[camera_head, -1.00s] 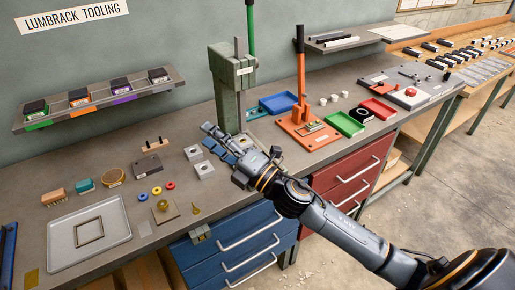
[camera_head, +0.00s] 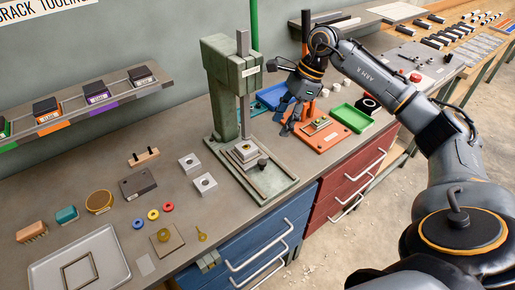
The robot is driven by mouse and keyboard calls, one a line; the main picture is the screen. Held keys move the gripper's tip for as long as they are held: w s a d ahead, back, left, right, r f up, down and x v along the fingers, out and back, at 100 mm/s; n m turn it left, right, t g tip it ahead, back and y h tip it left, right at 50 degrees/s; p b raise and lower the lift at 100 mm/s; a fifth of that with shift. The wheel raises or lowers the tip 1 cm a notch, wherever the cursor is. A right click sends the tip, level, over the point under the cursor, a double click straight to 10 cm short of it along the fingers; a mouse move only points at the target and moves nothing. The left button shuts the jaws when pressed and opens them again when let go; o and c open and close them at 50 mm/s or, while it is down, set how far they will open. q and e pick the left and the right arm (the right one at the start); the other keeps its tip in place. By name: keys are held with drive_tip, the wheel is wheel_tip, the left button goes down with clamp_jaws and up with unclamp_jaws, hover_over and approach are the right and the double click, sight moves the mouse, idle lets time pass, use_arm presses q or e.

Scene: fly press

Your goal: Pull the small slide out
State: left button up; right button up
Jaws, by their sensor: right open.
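The green fly press (camera_head: 221,85) stands at the middle of the bench. On its bed (camera_head: 280,182) sits a pale block (camera_head: 244,150) with a black knob (camera_head: 262,163) at its right. The orange press (camera_head: 327,138) stands further right, with a small framed fixture (camera_head: 318,123) on its base. I cannot tell for certain which of these parts is the small slide. My right gripper (camera_head: 290,124) is open and points down at the left side of the orange base. I cannot tell whether it touches anything. My arm hides part of the orange press. My left gripper is not in view.
Green (camera_head: 352,117) and blue (camera_head: 272,96) trays flank the orange press. Two pale blocks, colored rings and a grey tray (camera_head: 43,272) lie at the left. A shelf (camera_head: 60,126) hangs on the wall.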

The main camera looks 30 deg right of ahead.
sight(263, 161)
drive_tip(key=p+x, duration=0.1)
drive_tip(key=x, duration=0.2)
drive_tip(key=p+x, duration=0.1)
drive_tip(key=x, duration=0.2)
drive_tip(key=s+p+x, duration=0.1)
drive_tip(key=x, duration=0.2)
drive_tip(key=shift+w+a+f, duration=0.1)
drive_tip(key=shift+a+f, duration=0.05)
drive_tip(key=shift+a, duration=0.2)
drive_tip(key=shift+p+x, duration=0.4)
drive_tip(key=shift+x, duration=0.7)
drive_tip(key=shift+a+f, duration=0.1)
drive_tip(key=shift+f, duration=0.2)
drive_tip(key=shift+a+f, duration=0.1)
drive_tip(key=shift+f, duration=0.2)
drive_tip(key=shift+w, duration=0.1)
drive_tip(key=c, duration=0.6)
clamp_jaws()
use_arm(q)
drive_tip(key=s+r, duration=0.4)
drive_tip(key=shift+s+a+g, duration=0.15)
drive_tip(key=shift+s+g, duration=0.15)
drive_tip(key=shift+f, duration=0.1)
